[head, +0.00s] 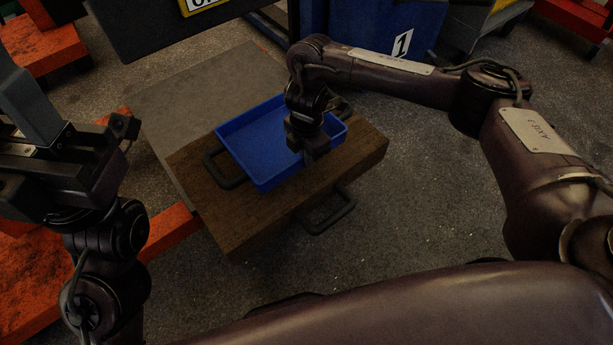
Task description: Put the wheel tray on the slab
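A blue tray (246,143) with low walls lies on a thick brown wooden slab (230,215) in the middle of the head view. The tray has a dark handle (222,168) on its left side; another dark handle shows partly at its right, behind my gripper. The tray looks empty where its floor shows. My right gripper (316,150) points down over the tray's right part and hides some of it. I cannot tell whether it touches the tray or how its fingers stand. My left gripper (65,165) is at the left edge, away from the tray; its fingers are unclear.
A grey flat surface (205,85) adjoins the wooden slab behind. A dark handle (330,212) sticks out from the slab's front. Orange-red beams (170,230) lie at the left. Blue bins (385,30) stand at the back. Speckled floor at the right is clear.

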